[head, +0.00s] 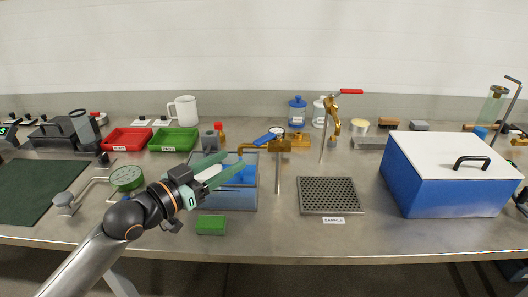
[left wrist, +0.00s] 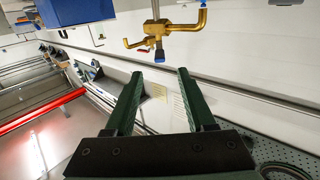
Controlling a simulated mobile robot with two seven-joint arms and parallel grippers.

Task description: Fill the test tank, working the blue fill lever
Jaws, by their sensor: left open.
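The blue fill lever (head: 264,138) sits on a brass tap (head: 282,146) on a post near the middle of the bench. The tap's spout hangs over a clear, blue-tinted tank (head: 240,200), which my left gripper partly hides. My left gripper (head: 235,160) is open and empty, its green fingers over the tank in the picture, left of and below the lever. In the left wrist view, the open fingers (left wrist: 155,74) point toward brass pipework (left wrist: 156,32), with clear space between. The water level is hard to tell. My right gripper is not in view.
A second brass tap (head: 334,118) with a red lever (head: 350,91) stands to the right. A perforated drain tray (head: 330,194), a green sponge (head: 211,224) and a large blue case (head: 445,180) with a white lid stand nearby.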

